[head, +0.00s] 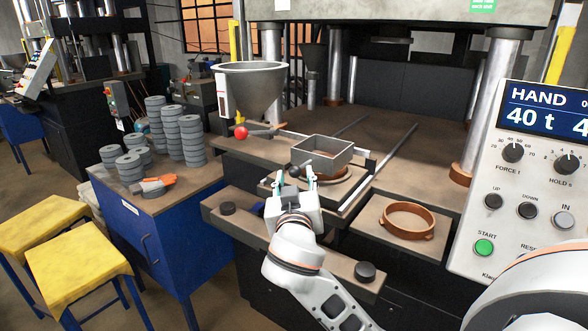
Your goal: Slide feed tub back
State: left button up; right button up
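The feed tub (338,160) is a grey, open square frame on the press table, between two pale rails. A dark round knob (295,171) shows at its near-left side. My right gripper (295,178) is at that knob, with one finger on each side of it and a gap between the fingers. I cannot tell whether the fingers touch the knob. My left gripper is not in view.
A grey hopper (252,92) with a red ball handle (241,132) stands left of the tub. A copper-coloured ring (408,219) lies on the right shelf. The control panel (535,190) stands at right. Stacked grey discs (191,140) are on the blue cabinet.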

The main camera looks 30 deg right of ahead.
aim_at(295, 174)
jog(key=shift+x, duration=1.25)
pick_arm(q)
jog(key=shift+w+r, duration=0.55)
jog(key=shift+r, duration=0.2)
pick_arm(e)
jog(key=shift+w+d, duration=0.25)
jog(key=shift+w, duration=0.2)
